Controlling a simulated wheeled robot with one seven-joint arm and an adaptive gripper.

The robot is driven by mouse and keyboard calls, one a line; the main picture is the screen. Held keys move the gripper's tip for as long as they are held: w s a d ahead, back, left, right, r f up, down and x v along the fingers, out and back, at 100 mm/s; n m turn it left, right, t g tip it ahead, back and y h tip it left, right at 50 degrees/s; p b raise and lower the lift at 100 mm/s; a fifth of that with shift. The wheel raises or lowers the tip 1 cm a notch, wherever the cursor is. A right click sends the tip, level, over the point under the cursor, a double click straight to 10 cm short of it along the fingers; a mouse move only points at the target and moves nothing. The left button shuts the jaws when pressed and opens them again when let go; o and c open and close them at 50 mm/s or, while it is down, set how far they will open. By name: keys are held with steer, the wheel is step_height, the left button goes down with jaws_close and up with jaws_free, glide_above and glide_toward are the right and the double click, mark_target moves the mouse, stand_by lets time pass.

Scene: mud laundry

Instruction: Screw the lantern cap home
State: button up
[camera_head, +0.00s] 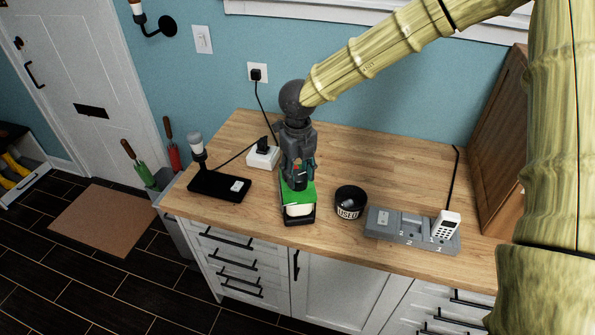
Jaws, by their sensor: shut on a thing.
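A green block-shaped thing with a white front and a dark base (298,211) stands near the counter's front edge; it seems to be the lantern. My gripper (298,184) points down over its top, fingers closed around a small dark piece that seems to be the lantern cap. The fingers hide most of that piece. I cannot tell whether it sits on the thread, or whether it is level or tilted.
The counter's back right is clear.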

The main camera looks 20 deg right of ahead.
stand_by(0.3)
steer(key=shift+m, duration=1.6)
steer(key=shift+m, duration=1.5)
steer(key=shift+m, duration=1.5)
